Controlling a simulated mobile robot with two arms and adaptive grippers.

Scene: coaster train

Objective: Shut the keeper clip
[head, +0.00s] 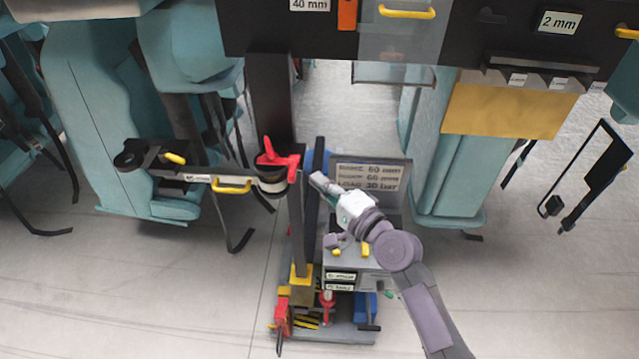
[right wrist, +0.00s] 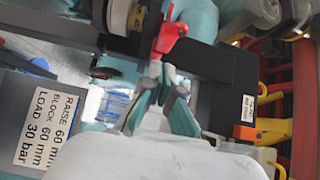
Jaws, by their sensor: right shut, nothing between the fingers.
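A red part (head: 277,158), which looks like the keeper clip, sits on top of a round grey fitting (head: 271,186) at the right end of a horizontal arm. In the right wrist view the red part (right wrist: 170,36) stands just beyond my fingertips. I cannot tell whether the clip is open or shut. My right gripper (head: 318,180) is to the right of the red part and a little lower in the picture. Its fingers (right wrist: 162,72) are together and empty, seemingly apart from the red part. My left gripper is not in view.
The horizontal arm has yellow handles (head: 231,185). A sign panel (head: 370,178) with "LOAD 30 bar" stands behind my right gripper, above a grey box (head: 352,262). A dark post (head: 299,225) rises left of it. Teal seats (head: 95,120) flank the stand; open floor surrounds it.

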